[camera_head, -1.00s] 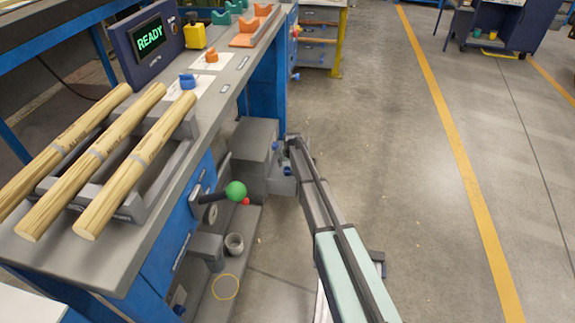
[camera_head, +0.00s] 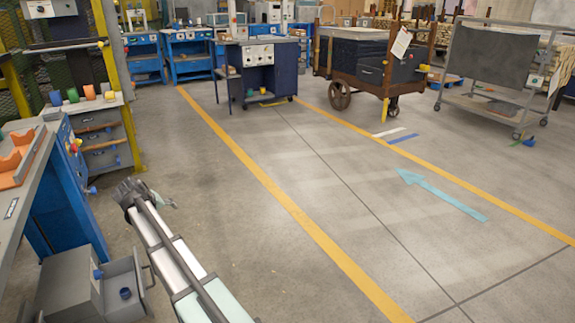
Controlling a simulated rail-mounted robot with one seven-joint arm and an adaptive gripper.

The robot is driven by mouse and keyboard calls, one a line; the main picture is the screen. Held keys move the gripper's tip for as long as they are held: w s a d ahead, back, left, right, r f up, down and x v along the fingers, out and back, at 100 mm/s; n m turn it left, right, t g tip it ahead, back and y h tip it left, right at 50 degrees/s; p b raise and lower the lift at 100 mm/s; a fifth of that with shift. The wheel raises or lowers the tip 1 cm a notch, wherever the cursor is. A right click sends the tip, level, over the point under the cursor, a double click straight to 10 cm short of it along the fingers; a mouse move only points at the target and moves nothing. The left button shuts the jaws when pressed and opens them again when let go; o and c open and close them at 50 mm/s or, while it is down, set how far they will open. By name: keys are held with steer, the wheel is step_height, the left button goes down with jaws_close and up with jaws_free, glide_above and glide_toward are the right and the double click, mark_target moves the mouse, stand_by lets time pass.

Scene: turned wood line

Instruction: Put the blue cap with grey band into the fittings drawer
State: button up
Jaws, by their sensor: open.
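A grey drawer (camera_head: 140,277) stands pulled out of a low grey cabinet (camera_head: 62,286) at the lower left. A small blue piece (camera_head: 125,293) lies inside it. Another blue piece (camera_head: 98,273) shows at the cabinet front. Both are too small to tell whether either has a grey band. My arm reaches up from the bottom edge, and my gripper (camera_head: 166,202) shows small and partly hidden at its far end. It is open, beyond the drawer and to its right, over the floor. I see nothing held in it.
The bench (camera_head: 40,175) with an orange rack (camera_head: 18,160) runs along the left edge. Behind it, a shelf (camera_head: 85,103) holds coloured cups. A blue cabinet (camera_head: 262,70) and a wooden cart (camera_head: 370,75) stand farther back. The floor right of my arm is clear.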

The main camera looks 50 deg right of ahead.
steer(key=s+d+r+m+g+h, duration=0.2)
steer(key=s+d+r, duration=0.2)
steer(key=s+r, duration=0.5)
steer(key=s+d+r+m+g+h, duration=0.1)
steer(key=s+d+r+m+h, duration=0.2)
steer(key=s+r, duration=0.6)
steer(key=s+d+r+m+g+h, duration=0.1)
steer(key=s+d+r+m+g, duration=0.1)
steer(key=s+d+r, duration=0.65)
steer(key=s+a+r+m+g, duration=0.2)
steer(key=s+r+m, duration=0.1)
steer(key=s, duration=0.6)
steer(key=s+a+r+m+g, duration=0.1)
steer(key=s+r+m+g, duration=0.1)
steer(key=s, duration=0.8)
steer(key=s+a+r+m+g, duration=0.2)
steer(key=s+r+m+g, duration=0.1)
steer(key=s, duration=0.7)
steer(key=shift+s+a+r+m+h, duration=0.2)
steer(key=shift+a+r+m+h, duration=0.25)
steer(key=shift+m, duration=0.55)
steer(key=shift+w+d, duration=0.1)
